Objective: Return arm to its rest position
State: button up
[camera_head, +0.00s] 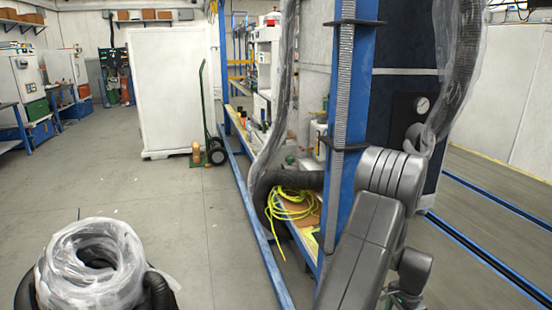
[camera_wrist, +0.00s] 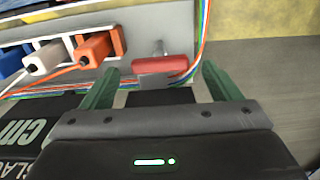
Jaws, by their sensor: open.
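In the wrist view, my gripper (camera_wrist: 161,70) is open, with its two green fingers apart and nothing held between them. A red handle (camera_wrist: 164,65) on a grey panel (camera_wrist: 205,17) lies between the fingertips in the picture. A gap shows on each side of it, and I see no contact. In the head view, my grey arm rises at the lower right and bends beside the blue post. My gripper is not clearly visible there, as the arm runs off the bottom edge.
In the wrist view, an orange plug (camera_wrist: 95,47) and a white plug (camera_wrist: 46,58) sit left of the handle, near coloured wires (camera_wrist: 206,30). In the head view, a blue post (camera_head: 350,110), yellow hose (camera_head: 290,205) and wrapped coil (camera_head: 95,265) stand nearby. Open floor (camera_head: 170,210) lies left.

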notch_tip(320, 180, down, 2)
jog(key=shift+f, duration=0.1)
jog(key=shift+r+n, duration=0.3)
jog(key=shift+n, duration=0.2)
jog(key=shift+r+n+p, duration=0.1)
jog(key=shift+n+p, duration=0.3)
jog(key=n+p, duration=0.1)
jog(key=n, duration=0.2)
jog(key=shift+n, duration=0.4)
jog(key=n+p, duration=0.2)
jog(key=n, duration=0.2)
jog(key=shift+p, duration=0.3)
jog(key=n+p, duration=0.4)
jog(key=n, duration=0.1)
jog(key=shift+r, duration=0.1)
jog(key=shift+n+p, duration=1.35)
jog(key=shift+n, duration=0.45)
